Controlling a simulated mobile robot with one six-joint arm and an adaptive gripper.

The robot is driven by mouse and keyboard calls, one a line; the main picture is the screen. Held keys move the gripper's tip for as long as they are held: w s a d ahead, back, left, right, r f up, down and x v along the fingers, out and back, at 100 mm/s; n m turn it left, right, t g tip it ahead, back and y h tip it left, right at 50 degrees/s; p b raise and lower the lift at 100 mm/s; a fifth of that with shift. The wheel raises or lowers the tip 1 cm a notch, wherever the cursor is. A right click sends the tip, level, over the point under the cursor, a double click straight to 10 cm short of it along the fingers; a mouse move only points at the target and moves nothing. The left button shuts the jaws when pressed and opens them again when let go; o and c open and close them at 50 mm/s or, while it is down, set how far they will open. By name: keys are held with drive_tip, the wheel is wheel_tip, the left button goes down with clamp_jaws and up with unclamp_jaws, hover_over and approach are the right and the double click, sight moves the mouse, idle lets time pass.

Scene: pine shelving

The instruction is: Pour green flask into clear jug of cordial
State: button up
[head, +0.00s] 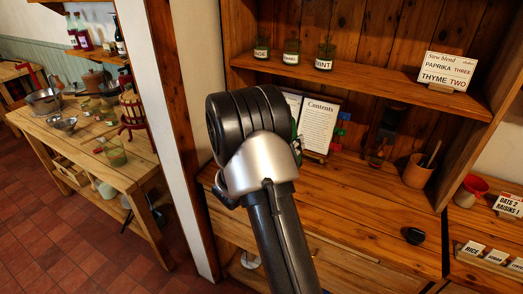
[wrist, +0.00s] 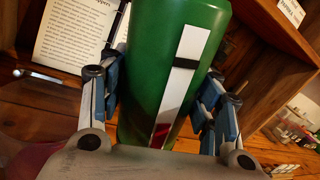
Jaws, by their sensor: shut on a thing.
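The green flask (wrist: 150,60) fills the middle of the wrist view, with a white label strip and a dark band on its side. My gripper (wrist: 163,85) is shut on it, with blue-padded fingers on both sides. In the head view my arm hides most of the gripper, and only a sliver of green shows at its right edge. A clear glass vessel with yellow-green contents (head: 115,154) stands on the left table. I cannot tell if it is the jug of cordial.
An open "Contents" book (head: 319,125) stands on the pine counter behind my arm. A dark appliance (head: 383,130) and a utensil pot (head: 416,171) stand to its right. Labelled jars (head: 291,52) line the shelf above. A post (head: 165,120) separates the left table. Front counter is mostly clear.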

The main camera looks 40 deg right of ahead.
drive_tip(key=shift+s+r+n, duration=0.1)
drive_tip(key=shift+r+n, duration=0.1)
drive_tip(key=shift+n, duration=0.3)
drive_tip(key=shift+n+p, duration=0.4)
drive_tip(key=shift+n, duration=0.1)
drive_tip(key=shift+n+t+h, duration=0.3)
drive_tip(key=shift+n, duration=0.2)
drive_tip(key=shift+f+n+p, duration=0.15)
drive_tip(key=shift+n+p, duration=0.3)
drive_tip(key=shift+n, duration=0.35)
drive_tip(key=shift+s+d+n+t+p, duration=0.15)
drive_tip(key=shift+n+t+p, duration=0.25)
drive_tip(key=shift+n, duration=0.7)
drive_tip(key=shift+s+f+n+b, duration=0.25)
drive_tip(key=shift+f+n+b, duration=0.35)
drive_tip(key=shift+f, duration=0.35)
drive_tip(key=shift+s+d+f, duration=0.1)
drive_tip(key=shift+d+f, duration=0.05)
drive_tip(key=shift+f, duration=0.1)
drive_tip(key=shift+f+n, duration=0.15)
drive_tip(key=shift+n, duration=0.25)
drive_tip(key=shift+s, duration=0.1)
